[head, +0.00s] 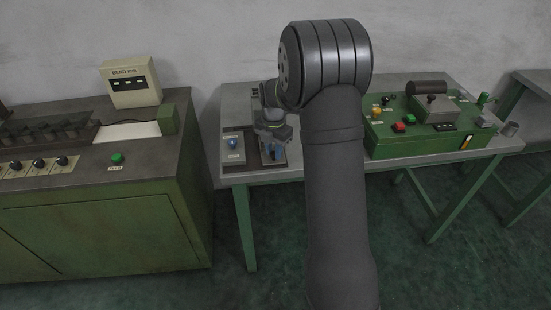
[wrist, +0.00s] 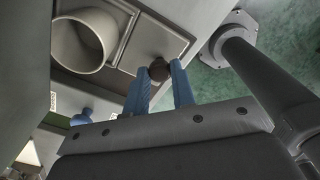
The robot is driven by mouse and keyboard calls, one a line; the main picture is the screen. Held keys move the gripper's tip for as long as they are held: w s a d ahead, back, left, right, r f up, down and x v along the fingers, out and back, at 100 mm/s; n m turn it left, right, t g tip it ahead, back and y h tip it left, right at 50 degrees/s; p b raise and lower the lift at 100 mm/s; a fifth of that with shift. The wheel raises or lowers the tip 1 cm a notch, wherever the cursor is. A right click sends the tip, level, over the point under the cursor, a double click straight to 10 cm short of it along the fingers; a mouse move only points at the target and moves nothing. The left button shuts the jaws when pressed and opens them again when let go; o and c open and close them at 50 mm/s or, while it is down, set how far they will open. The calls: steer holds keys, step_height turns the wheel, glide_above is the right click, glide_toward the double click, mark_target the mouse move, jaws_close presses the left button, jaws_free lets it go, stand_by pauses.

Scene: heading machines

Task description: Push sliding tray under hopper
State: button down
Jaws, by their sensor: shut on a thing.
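My gripper (wrist: 161,74) has its two blue fingers closed around a dark round knob (wrist: 159,66) in the wrist view. The knob sits at the edge of a flat grey metal plate (wrist: 150,35), which looks like the sliding tray. A round, open grey metal cup or tube (wrist: 82,42) stands beside the plate, to the left of the knob; I cannot tell whether it is the hopper's part. In the head view my gripper (head: 272,148) points down at the small grey machine on the table's left end, and my arm hides most of the tray and any hopper there.
A green control box (head: 440,145) with buttons stands on the table (head: 345,163) at the right. A green cabinet machine (head: 100,230) stands at the left, with a floor gap between.

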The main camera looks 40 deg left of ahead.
steer(key=shift+w+a, duration=0.3)
steer(key=shift+w, duration=0.05)
steer(key=c, duration=1.2)
jaws_free()
step_height(320, 180, up, 17)
steer(key=shift+r, duration=0.2)
